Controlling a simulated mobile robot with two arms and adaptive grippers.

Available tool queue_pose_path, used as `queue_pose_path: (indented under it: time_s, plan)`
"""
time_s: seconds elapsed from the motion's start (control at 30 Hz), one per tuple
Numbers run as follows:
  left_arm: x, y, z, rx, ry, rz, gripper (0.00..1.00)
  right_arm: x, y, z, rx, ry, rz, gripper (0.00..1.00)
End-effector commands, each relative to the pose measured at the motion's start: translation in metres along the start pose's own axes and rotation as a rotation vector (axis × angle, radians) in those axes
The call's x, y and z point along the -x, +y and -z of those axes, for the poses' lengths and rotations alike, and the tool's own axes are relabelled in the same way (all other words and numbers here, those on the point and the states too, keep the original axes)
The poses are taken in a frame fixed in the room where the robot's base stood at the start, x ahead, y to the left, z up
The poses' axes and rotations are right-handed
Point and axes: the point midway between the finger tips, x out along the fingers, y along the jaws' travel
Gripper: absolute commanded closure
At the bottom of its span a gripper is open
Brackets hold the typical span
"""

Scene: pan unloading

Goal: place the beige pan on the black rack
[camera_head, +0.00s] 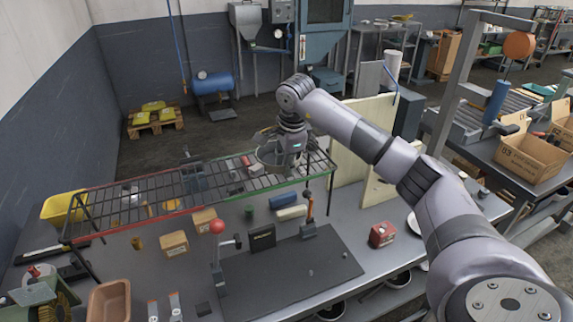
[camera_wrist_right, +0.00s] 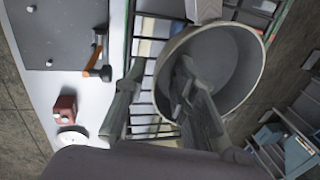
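A round, deep pan with a pale beige-grey rim (camera_wrist_right: 240,55) is at the right end of the black wire rack (camera_head: 140,223); the pan also shows in the head view (camera_head: 268,160). It appears to rest on the wires, though contact is hard to judge. My right gripper (camera_head: 290,148) is over the pan's rim. In the wrist view its fingers (camera_wrist_right: 160,68) are apart, one over the pan's inside and one outside, with the rim between them. Part of the pan is hidden behind the fingers. My left gripper is not in view.
Under the rack are small boxes (camera_head: 174,243) and cans on the table. A dark mat (camera_head: 290,275) lies in front. A red box (camera_head: 382,234) stands to its right. A yellow bin (camera_head: 62,208) and a brown tray (camera_head: 108,300) are at left.

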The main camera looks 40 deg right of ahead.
Motion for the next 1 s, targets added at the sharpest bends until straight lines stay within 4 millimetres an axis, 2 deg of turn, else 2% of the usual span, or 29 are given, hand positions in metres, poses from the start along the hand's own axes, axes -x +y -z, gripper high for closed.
queue_pose_path:
  time_s: [0.17, 0.4, 0.6, 0.73, 1.0]
  plan:
    - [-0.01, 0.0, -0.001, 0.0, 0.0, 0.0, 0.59, 0.026, -0.001, 0.0, -0.001, -0.002, 0.008, 0.75]
    - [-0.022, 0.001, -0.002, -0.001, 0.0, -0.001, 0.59, 0.079, -0.001, 0.0, 0.0, -0.002, 0.008, 0.75]
    - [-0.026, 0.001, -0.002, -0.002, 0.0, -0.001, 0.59, 0.109, -0.001, 0.0, -0.001, -0.001, 0.005, 0.75]
    - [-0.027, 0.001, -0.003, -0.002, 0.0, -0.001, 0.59, 0.117, 0.0, 0.0, -0.001, -0.001, 0.002, 0.75]
    - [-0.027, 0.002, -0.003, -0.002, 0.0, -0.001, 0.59, 0.119, 0.0, 0.0, 0.0, -0.001, 0.001, 0.75]
